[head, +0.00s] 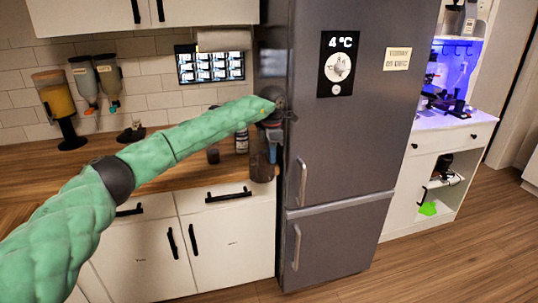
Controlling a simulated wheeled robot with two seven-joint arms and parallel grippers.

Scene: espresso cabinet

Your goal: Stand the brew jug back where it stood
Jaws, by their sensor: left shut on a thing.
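My left arm reaches in from the lower left, and its gripper (273,122) is by the left edge of the fridge. The gripper is shut on the brew jug (261,165), a dark, partly see-through vessel hanging below it. The jug looks roughly upright, in front of the counter's right end. The fingers are small and dark here, so their exact hold on the jug is hard to see. My right gripper is not in view.
The tall grey fridge (345,140) stands right beside the jug. The wooden counter (190,175) holds a dark jar (213,155) and a labelled bottle (242,142). Dispensers (55,95) stand at the left. A lit espresso cabinet (455,120) is beyond the fridge.

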